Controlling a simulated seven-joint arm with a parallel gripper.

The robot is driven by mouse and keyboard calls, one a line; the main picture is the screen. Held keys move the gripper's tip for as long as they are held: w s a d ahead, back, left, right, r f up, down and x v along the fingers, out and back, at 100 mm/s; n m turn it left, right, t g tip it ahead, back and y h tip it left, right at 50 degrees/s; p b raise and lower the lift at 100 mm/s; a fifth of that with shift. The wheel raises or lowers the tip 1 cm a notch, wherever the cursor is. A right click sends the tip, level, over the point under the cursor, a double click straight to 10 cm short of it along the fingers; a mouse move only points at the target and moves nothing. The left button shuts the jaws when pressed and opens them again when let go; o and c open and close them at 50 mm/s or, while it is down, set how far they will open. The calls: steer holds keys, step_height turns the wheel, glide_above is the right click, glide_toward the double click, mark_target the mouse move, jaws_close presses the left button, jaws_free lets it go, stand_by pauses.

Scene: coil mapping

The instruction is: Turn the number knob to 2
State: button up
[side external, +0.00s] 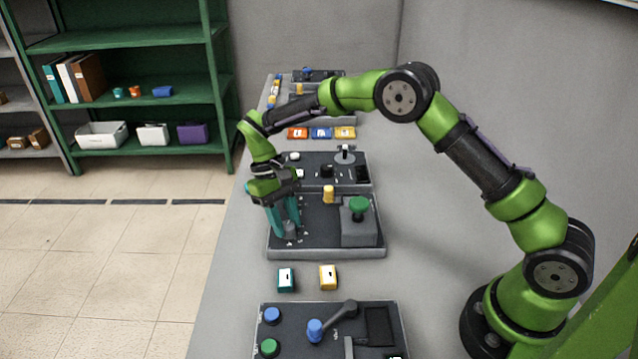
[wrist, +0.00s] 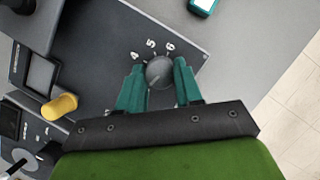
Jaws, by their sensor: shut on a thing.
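The number knob (wrist: 159,72) is a round grey dial on a dark panel (wrist: 102,40). In the wrist view the printed numbers 4, 5 and 6 show beside it; the other numbers are hidden by my gripper. My gripper (wrist: 159,82) has its two teal fingers on either side of the knob, shut on it. In the side view my gripper (side external: 287,232) points down at the left part of the panel (side external: 310,247), and the knob (side external: 291,231) is partly hidden between the fingers. I cannot read which number the knob points to.
On the same panel stand a yellow knob (side external: 328,194) and a grey box with a green button (side external: 358,206). Teal (side external: 286,279) and yellow (side external: 328,277) blocks lie in front. Other panels stand nearer (side external: 287,332) and behind (side external: 312,160). The table's left edge is close by.

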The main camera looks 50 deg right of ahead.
steer(key=shift+n, duration=0.6)
steer(key=o, duration=1)
steer(key=shift+o, duration=0.2)
steer(key=shift+r, duration=0.1)
steer(key=v, duration=1.2)
steer(key=shift+a, duration=0.3)
